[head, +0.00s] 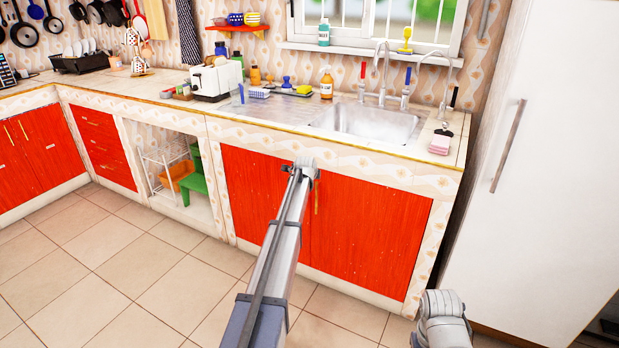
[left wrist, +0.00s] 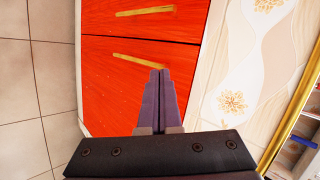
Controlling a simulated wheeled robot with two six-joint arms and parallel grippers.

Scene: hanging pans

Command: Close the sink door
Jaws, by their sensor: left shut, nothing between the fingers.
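Below the sink (head: 375,124) are two red cabinet doors. The left door (head: 250,180) and right door (head: 372,228) both look flush with the cabinet front, with a thin seam between them. A gold handle (head: 317,198) of the right door shows beside my arm. My left gripper (head: 303,166) is at the top middle of the doors. In the left wrist view, its dark fingers (left wrist: 160,75) are together and empty, with the tips near the end of one gold handle (left wrist: 140,60). Whether they touch the door is unclear. My right gripper is out of view.
A white fridge (head: 550,150) stands right of the sink cabinet. An open shelf bay with a green stool (head: 193,186) and orange bin (head: 176,176) lies to the left. The counter (head: 130,85) holds a toaster and bottles. The tiled floor (head: 110,270) is clear.

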